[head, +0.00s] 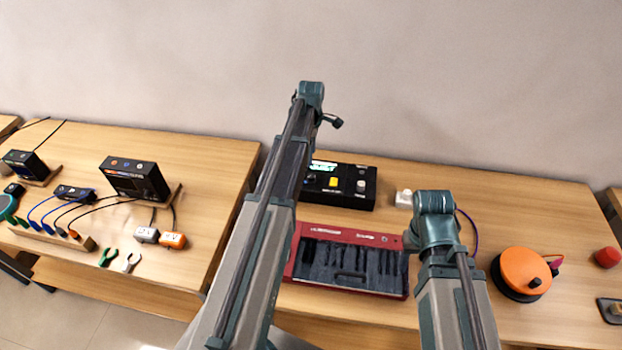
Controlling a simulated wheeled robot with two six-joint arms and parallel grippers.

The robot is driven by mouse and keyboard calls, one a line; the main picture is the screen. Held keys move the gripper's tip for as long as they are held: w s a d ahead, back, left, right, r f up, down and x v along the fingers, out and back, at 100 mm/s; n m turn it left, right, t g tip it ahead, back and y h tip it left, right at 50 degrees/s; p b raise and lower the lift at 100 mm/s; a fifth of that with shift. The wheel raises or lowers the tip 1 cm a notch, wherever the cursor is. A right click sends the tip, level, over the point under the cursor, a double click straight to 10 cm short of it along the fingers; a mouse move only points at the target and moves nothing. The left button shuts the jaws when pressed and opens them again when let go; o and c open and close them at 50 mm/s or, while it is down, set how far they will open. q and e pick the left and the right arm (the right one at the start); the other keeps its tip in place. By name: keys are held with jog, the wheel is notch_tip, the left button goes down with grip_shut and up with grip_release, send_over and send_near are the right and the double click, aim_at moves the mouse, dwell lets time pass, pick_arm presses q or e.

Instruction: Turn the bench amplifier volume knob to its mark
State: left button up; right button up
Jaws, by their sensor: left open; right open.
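A black box (362,186) with a lit green display, a yellow block-like control and a pale knob (361,185) stands at the back of the middle bench. It looks like the amplifier, but I cannot read its label or see a mark. My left arm rises in front of its left side and hides part of it. My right arm stands to the right, in front of the bench. No gripper fingers of either arm can be made out; the arm links hide them or they lie outside the picture.
A red case (392,240) with dark slots lies in front of the black box. An orange disc (525,268), a small white block (403,198) and a red button (607,257) are to the right. The left bench (215,165) holds another black box (130,165), cables and plugs.

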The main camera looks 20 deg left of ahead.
aim_at(311, 175)
pick_arm(q)
notch_tip(311, 175, down, 10)
jog(key=b, duration=0.9)
jog(key=shift+f, duration=0.1)
pick_arm(e)
notch_tip(311, 175, down, 10)
jog(key=shift+f, duration=0.1)
pick_arm(q)
grip_shut()
